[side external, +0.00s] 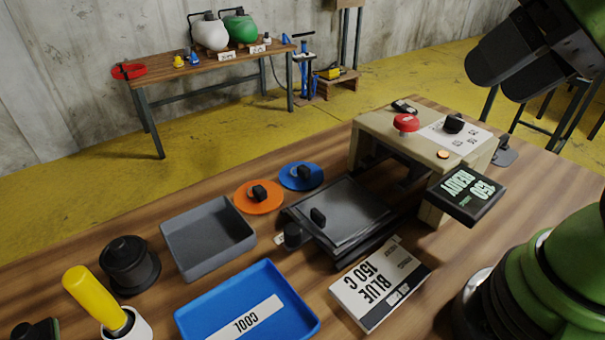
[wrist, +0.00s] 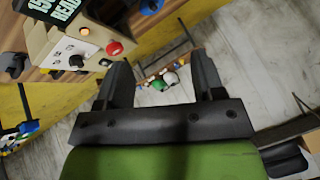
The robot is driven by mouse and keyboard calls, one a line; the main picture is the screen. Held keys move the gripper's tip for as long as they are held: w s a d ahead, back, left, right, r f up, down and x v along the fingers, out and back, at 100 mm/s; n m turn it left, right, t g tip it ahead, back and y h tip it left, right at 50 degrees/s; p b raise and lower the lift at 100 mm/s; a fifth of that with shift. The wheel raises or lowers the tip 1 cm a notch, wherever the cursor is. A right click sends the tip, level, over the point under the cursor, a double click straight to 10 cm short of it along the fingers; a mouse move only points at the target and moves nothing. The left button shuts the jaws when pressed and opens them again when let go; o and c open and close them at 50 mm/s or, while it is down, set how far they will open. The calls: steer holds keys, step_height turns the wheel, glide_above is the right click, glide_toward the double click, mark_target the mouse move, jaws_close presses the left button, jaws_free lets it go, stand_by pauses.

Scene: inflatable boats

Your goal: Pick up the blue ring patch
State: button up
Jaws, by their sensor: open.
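The blue ring patch (side external: 301,176) is a flat blue disc with a black knob on top. It lies on the wooden table behind the dark press plate, right of an orange ring patch (side external: 258,197). My gripper (side external: 497,72) is high at the upper right in the side view, well away from the patch. In the wrist view my gripper (wrist: 160,68) is open, with nothing between its fingers. A small blue thing (wrist: 151,5) at the top edge of the wrist view may be the patch, but it is cut off.
A beige press housing (side external: 390,155) with a red button (side external: 405,122) and display stands right of the patch. A dark plate (side external: 345,212) lies before it. A grey tray (side external: 207,239), blue tray (side external: 250,305) and card marked BLUE 150 C (side external: 380,284) are nearby.

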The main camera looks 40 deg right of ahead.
steer(key=w+d+g+h, duration=0.1)
steer(key=w, duration=1)
steer(key=g+h, duration=0.2)
steer(key=h, duration=0.1)
glide_above(303, 167)
steer(key=s, duration=0.1)
steer(key=f, duration=2.4)
steer(key=shift+s+a+f, duration=0.2)
steer(key=shift+a+f, duration=0.05)
steer(key=shift+a, duration=0.1)
steer(key=shift+s+f+x, duration=0.1)
steer(key=shift+s+x, duration=0.05)
steer(key=shift+x, duration=0.85)
steer(key=shift+s+f+x, duration=0.1)
steer(key=shift+s+x, duration=0.05)
steer(key=shift+x, duration=0.8)
steer(key=shift+s+x, duration=0.15)
steer(key=shift+x, duration=0.85)
steer(key=shift+a, duration=0.15)
jaws_close()
